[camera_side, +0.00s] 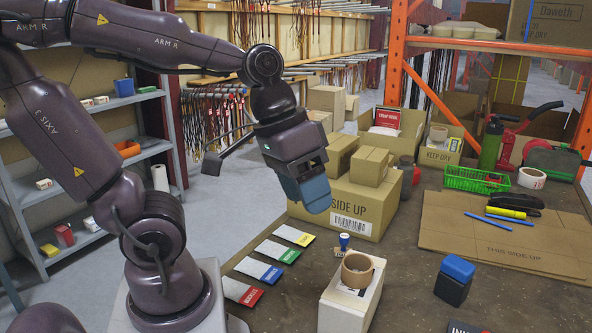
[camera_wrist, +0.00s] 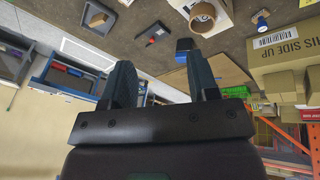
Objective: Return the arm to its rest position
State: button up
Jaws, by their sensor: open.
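My gripper (camera_side: 309,190) hangs from my arm above the left part of the work table (camera_side: 330,262), in front of a large cardboard box. In the wrist view my gripper (camera_wrist: 160,85) shows two dark fingers spread apart with nothing between them. The fingertips are clear of the table and of the objects on it.
A "THIS SIDE UP" box (camera_side: 378,208) with small cartons stands behind my gripper. Coloured cards (camera_side: 268,272), a stamp (camera_side: 343,241), a tape roll (camera_side: 357,270) on a white box (camera_side: 350,300) and a blue-topped block (camera_side: 454,279) lie nearby. An orange rack (camera_side: 395,60) stands behind.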

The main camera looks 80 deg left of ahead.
jog(key=shift+s+a+r+m+t+y, duration=0.25)
jog(key=shift+a+r+m+t+y, duration=0.2)
jog(key=shift+r+m+t, duration=0.1)
jog(key=shift+s+a+r+m+t+y, duration=0.3)
jog(key=shift+r+m+t+y, duration=0.15)
jog(key=shift+r+m, duration=0.1)
dwell(0.5)
